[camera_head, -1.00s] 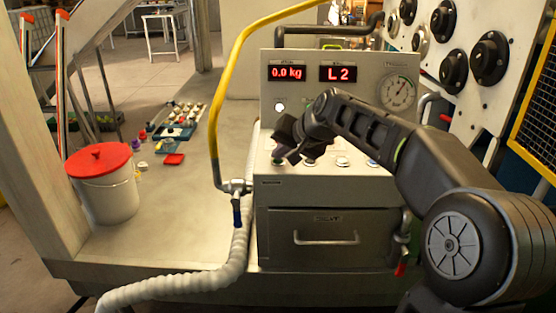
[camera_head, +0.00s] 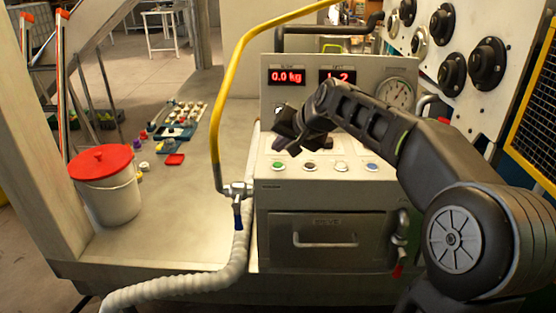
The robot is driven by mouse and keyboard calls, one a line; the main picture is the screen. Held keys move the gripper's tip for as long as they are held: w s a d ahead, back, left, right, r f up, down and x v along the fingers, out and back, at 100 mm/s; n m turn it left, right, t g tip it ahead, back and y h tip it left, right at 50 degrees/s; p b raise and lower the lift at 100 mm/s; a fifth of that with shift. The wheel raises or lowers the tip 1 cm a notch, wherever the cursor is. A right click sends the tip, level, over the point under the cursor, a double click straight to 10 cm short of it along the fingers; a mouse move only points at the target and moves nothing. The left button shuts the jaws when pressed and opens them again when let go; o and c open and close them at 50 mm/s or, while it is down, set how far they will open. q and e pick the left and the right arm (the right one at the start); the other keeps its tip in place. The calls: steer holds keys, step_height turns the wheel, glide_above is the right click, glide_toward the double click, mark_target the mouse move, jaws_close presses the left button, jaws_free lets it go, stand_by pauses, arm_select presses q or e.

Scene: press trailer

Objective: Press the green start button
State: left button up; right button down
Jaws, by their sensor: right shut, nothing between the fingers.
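The green start button (camera_head: 278,165) is at the left end of a row of buttons on the sloped front panel of the grey press console (camera_head: 330,188). It is in plain view. My right gripper (camera_head: 282,143) is shut and empty. In the picture it is just above the green button, with a visible gap between them. My right arm comes in from the right across the console. My left gripper is out of view.
A dark button (camera_head: 309,166), a white button (camera_head: 340,167) and a blue button (camera_head: 372,166) share the row. A yellow pipe (camera_head: 216,120) rises at the console's left. A white bucket (camera_head: 108,190) with a red lid stands further left.

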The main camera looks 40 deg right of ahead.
mark_target(280, 166)
steer(key=shift+r+p, duration=0.9)
steer(key=shift+r, duration=0.6)
